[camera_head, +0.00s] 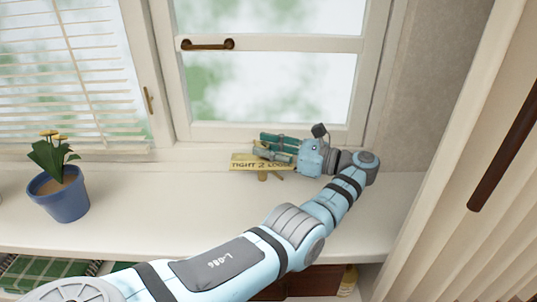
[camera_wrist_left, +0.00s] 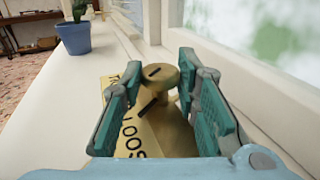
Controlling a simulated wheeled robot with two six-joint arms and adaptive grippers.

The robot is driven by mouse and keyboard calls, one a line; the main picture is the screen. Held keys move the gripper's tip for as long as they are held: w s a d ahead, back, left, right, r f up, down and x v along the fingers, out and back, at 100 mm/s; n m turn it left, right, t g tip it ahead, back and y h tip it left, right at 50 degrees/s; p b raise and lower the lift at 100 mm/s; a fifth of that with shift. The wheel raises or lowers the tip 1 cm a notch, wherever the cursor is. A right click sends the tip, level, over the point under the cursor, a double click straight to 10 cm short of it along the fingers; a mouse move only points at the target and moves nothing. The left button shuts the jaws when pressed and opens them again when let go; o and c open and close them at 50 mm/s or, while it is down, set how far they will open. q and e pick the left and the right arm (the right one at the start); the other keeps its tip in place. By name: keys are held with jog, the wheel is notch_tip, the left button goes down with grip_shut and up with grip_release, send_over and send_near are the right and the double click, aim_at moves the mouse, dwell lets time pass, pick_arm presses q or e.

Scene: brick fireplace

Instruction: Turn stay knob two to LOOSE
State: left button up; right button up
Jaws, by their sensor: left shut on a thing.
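My left gripper (camera_head: 268,146) reaches in from the right side, close to the window frame, and is shut on the knob. It also shows in the left wrist view (camera_wrist_left: 163,85). The fingers hide the knob's sides and part of the lettering. My right gripper is not in view.
A blue flowerpot (camera_head: 62,196) with yellow flowers stands on the sill at left. The window sash (camera_head: 265,131) rises just behind the plate. The sill between pot and plate (camera_head: 150,190) is clear.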

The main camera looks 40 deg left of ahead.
aim_at(268, 145)
pick_arm(q)
jog(key=o, duration=0.8)
jog(key=shift+o, duration=1.8)
notch_tip(268, 145, up, 10)
jog(key=shift+f, duration=0.1)
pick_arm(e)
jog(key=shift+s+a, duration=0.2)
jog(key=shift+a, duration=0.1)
